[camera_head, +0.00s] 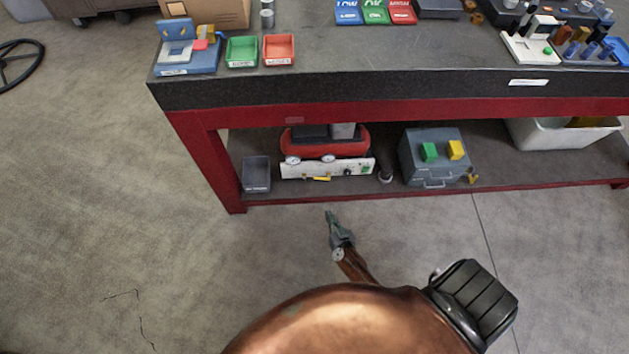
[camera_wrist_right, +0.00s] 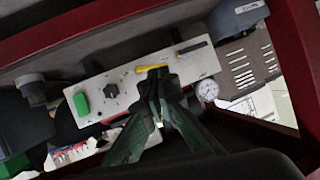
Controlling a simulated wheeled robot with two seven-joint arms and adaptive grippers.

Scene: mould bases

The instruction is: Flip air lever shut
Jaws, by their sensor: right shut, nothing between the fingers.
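The air lever is a small yellow handle (camera_head: 318,178) on the white panel (camera_head: 342,168) of the red machine (camera_head: 330,141), on the bench's lower shelf. In the head view it lies nearly level along the panel's lower edge. In the right wrist view the yellow lever (camera_wrist_right: 152,69) lies across the panel, just beyond my fingertips. My right gripper (camera_head: 328,214) is shut and empty, in front of the shelf, its fingers pointing at the panel. In the wrist view the right gripper's tips (camera_wrist_right: 158,78) overlap the panel edge by the lever; contact cannot be told. My left gripper is not in view.
A dark bin (camera_head: 256,174) and a grey box (camera_head: 432,157) flank the machine. The red shelf edge (camera_head: 300,199) runs below. The floor in front is clear.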

